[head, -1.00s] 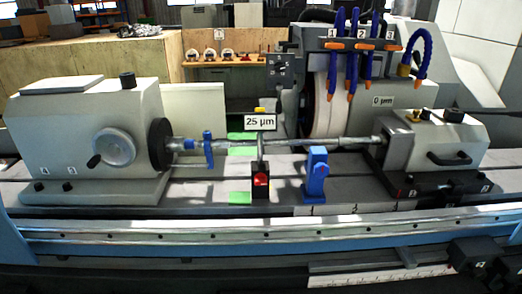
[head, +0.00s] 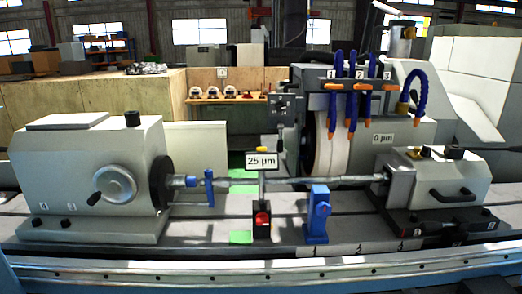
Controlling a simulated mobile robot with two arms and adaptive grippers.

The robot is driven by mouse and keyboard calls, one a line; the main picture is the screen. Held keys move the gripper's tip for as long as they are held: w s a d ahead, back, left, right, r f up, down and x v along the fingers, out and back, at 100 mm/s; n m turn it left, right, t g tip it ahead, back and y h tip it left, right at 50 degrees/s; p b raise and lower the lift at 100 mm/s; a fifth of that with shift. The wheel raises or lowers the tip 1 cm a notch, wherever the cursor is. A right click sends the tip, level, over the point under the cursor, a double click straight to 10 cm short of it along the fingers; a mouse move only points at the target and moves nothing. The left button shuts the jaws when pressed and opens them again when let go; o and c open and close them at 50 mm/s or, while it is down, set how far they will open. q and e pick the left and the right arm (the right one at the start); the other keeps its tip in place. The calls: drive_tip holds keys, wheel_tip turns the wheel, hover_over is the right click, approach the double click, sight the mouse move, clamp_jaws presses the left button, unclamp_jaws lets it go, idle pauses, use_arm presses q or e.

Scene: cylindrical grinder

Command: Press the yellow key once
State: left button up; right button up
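A small yellow piece (head: 262,149) sits on top of the gauge stand in the middle of the grinder, just above the white "25 µm" sign (head: 261,161). Most of it is hidden behind the sign, and I cannot tell whether it is the key. The stand's black base (head: 262,228) carries a red part (head: 262,218). A second small yellow or gold part (head: 414,153) sits on top of the right-hand grey block (head: 440,175). Neither gripper shows in the head view.
A thin shaft (head: 335,182) runs between the left headstock (head: 85,165) and the right block. A blue rest (head: 318,215) stands right of the gauge. Blue hoses (head: 352,95) hang over the grinding wheel (head: 331,150). A front rail (head: 270,270) crosses below.

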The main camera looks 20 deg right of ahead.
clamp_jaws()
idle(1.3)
